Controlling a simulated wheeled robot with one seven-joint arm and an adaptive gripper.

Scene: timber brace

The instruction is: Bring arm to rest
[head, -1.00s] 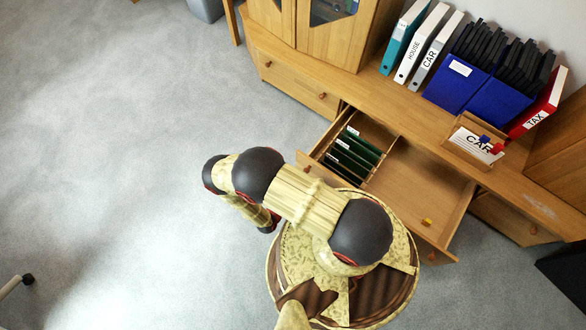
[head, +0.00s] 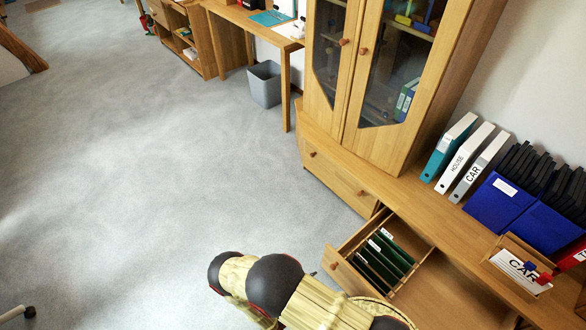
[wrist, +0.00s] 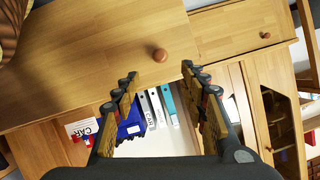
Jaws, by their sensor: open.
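My gripper (wrist: 162,92) is open in the wrist view, its two fingers apart with nothing between them. Behind it show a drawer front with a round knob (wrist: 160,55) and the binders on the cabinet. In the head view my arm (head: 300,290) is folded at the bottom edge, beside the open drawer (head: 352,278). The gripper itself cannot be made out in the head view.
The open drawer holds green hanging files (head: 385,260). Binders (head: 463,158), blue file boxes (head: 497,200) and a card holder (head: 518,268) stand on the cabinet. A grey bin (head: 265,84) stands near the desk.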

